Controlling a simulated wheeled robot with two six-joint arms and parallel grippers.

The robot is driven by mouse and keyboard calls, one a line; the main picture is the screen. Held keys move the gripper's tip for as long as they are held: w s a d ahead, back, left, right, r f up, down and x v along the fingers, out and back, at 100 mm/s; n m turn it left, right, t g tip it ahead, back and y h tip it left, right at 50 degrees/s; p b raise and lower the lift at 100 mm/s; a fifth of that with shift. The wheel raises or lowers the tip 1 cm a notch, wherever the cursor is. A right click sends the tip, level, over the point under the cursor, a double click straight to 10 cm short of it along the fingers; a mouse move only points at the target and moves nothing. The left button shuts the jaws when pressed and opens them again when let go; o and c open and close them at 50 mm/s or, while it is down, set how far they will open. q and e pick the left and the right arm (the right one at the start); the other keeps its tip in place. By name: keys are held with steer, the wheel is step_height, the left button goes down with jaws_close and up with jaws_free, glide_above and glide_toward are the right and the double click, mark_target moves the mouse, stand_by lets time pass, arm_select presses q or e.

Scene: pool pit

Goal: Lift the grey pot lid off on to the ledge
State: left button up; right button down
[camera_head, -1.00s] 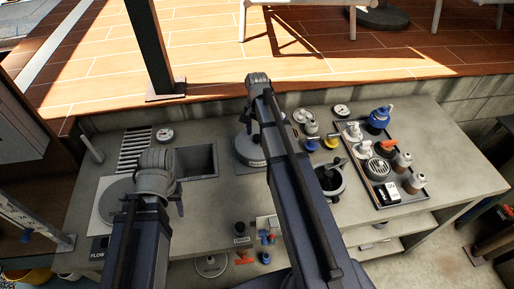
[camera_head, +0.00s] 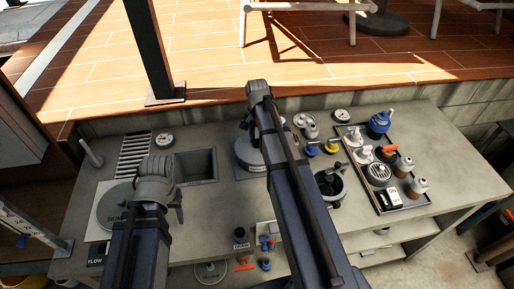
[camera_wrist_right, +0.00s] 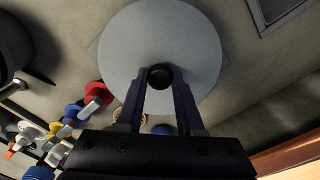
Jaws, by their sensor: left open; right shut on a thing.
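The grey round lid (camera_wrist_right: 160,35) fills the top middle of the right wrist view, with a black knob (camera_wrist_right: 159,76) at its centre. My right gripper (camera_wrist_right: 160,80) is shut on that knob. In the head view, the grey pot (camera_head: 247,158) stands right of the sink, partly hidden by my right arm. My right gripper (camera_head: 250,128) is above it there. I cannot tell whether there is a gap between lid and pot. My left gripper (camera_head: 177,205) is open and empty over the counter, right of a round grey skimmer cover (camera_head: 112,208).
The sink (camera_head: 196,168) lies left of the pot. A dark tray (camera_head: 412,205) of bottles and valves is at the right, with a dark mortar-like bowl (camera_head: 330,190) left of it. Blue and yellow valves (camera_head: 331,146) stand near the pot. A wooden deck (camera_head: 330,70) runs behind the wall.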

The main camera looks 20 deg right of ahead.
mark_target(257, 141)
arm_select(q)
steer(key=shift+r, duration=0.1)
stand_by(0.4)
step_height(257, 141, up, 10)
steer(key=p, duration=1)
arm_select(e)
step_height(257, 141, up, 10)
